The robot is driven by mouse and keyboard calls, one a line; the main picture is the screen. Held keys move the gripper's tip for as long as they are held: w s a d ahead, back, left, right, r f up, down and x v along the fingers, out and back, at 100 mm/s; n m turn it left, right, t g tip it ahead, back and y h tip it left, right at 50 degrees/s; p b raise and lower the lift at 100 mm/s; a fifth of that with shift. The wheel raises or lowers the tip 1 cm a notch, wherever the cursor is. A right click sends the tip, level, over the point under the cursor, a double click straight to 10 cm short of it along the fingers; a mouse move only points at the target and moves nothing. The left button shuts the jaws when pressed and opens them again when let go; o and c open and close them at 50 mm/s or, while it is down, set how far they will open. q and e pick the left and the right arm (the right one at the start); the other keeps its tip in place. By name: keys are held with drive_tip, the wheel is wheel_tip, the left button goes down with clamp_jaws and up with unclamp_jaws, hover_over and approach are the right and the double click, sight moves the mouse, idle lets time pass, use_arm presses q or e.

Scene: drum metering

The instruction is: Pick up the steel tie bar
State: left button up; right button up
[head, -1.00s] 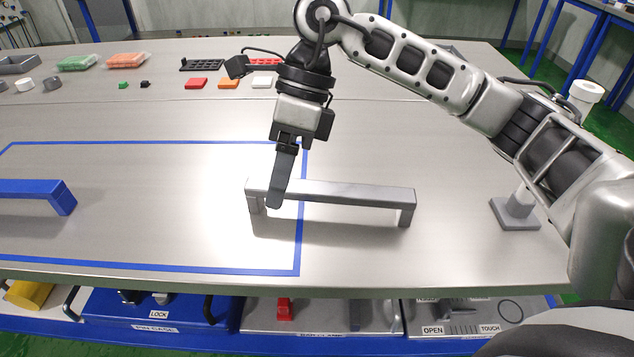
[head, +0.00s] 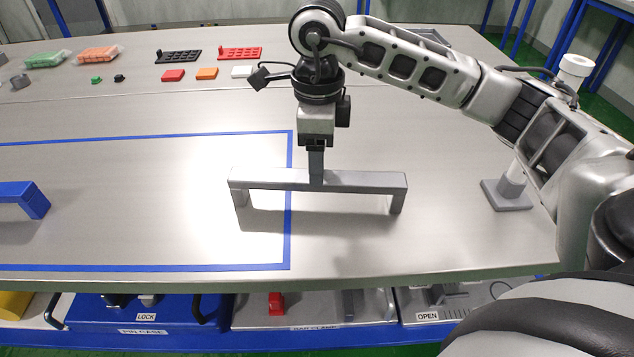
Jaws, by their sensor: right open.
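The steel tie bar (head: 365,181) is a grey bar with a short leg at each end. It stands on the metal table, crossing the right edge of the blue outline. My right gripper (head: 316,175) points straight down at the middle of the bar. Its visible finger reaches the bar's far side, and its lower tip is hidden behind the bar. It is open; whether it touches the bar I cannot tell. My left gripper is not in view.
A blue bar (head: 22,197) stands at the left inside the blue tape outline (head: 140,268). A grey-based post (head: 507,194) stands at the right. Small coloured blocks (head: 207,73) and trays (head: 240,53) lie at the back. The table's front edge is close below the bar.

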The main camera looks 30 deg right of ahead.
sight(317, 190)
wheel_tip(317, 190, down, 5)
drive_tip(key=shift+f, duration=0.1)
drive_tip(key=shift+w, duration=0.1)
clamp_jaws()
drive_tip(key=shift+r, duration=0.2)
